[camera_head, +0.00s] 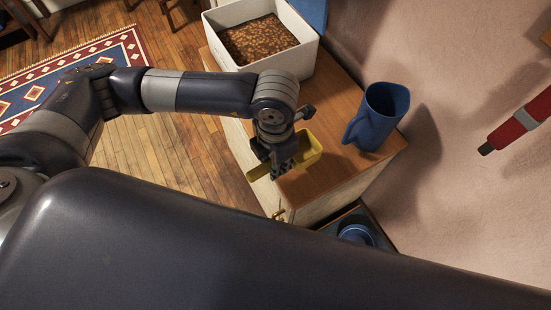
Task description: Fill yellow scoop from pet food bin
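The pet food bin (308,57) is a white open box on the wooden cabinet top, at the upper middle. Brown pet food (258,41) covers its inside. The yellow scoop (312,149) is near the cabinet's front left edge, with its bowl to the right and its handle to the left. My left gripper (283,168) comes down over the scoop, and its fingers appear closed on the handle, partly hiding it. Whether the scoop touches the cabinet top is hard to tell. My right gripper is out of view.
A blue pitcher (378,117) stands on the cabinet top (338,90), right of the scoop. A blue round container (356,235) sits lower, beyond the cabinet's near end. A red object (522,118) is at the right by the wall. Cabinet top between bin and pitcher is bare.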

